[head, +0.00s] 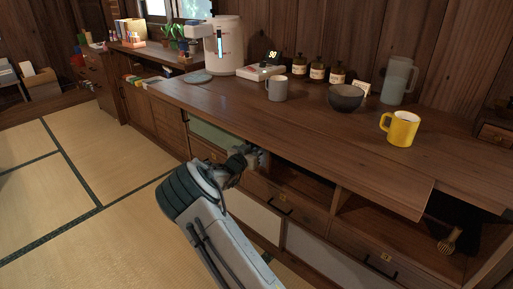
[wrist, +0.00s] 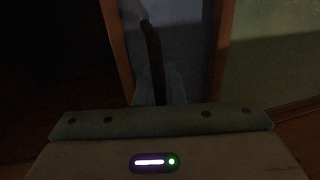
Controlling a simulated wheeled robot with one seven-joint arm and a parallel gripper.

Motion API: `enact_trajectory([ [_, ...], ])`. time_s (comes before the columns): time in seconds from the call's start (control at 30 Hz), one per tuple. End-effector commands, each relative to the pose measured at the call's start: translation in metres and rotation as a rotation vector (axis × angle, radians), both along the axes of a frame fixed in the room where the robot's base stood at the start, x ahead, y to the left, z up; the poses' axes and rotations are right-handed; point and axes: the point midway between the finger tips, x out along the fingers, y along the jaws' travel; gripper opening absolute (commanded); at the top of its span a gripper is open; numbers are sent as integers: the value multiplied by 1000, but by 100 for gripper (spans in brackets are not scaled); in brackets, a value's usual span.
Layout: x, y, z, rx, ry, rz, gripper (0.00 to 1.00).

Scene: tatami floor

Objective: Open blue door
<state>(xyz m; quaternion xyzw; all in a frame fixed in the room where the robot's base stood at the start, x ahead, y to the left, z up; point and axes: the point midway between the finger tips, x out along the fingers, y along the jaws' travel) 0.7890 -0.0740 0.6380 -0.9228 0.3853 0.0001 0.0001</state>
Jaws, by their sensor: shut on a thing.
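The blue door (wrist: 185,40) shows in the wrist view as a dim bluish panel between brown wooden edges. A dark curved handle (wrist: 153,50) stands in front of it. My gripper (wrist: 160,88) is shut on this handle; its fingertips are dim and partly merge with the panel. In the head view my gripper (head: 258,157) is at the cabinet front, just below the countertop. There it hides most of the door and handle. A dark opening lies beside the door at the left of the wrist view. A greenish panel (wrist: 275,50) is at its right.
The green panel (head: 213,138) is left of my gripper in the head view. An open compartment (head: 297,181) is to the right, above drawers with dark handles. The countertop (head: 330,125) overhangs, bearing a grey mug (head: 277,88), bowl (head: 345,97) and yellow mug (head: 400,128). Tatami floor (head: 90,205) is clear at left.

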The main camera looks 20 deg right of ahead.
Motion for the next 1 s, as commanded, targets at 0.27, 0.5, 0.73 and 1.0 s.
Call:
enact_trajectory([
  [0.27,0,-1,-1,1,1,0,31],
  [0.5,-1,-3,0,1,1,-4,31],
  [0.73,-20,20,1,1,3,1,31],
  [1.0,-64,65,3,1,2,3,31],
])
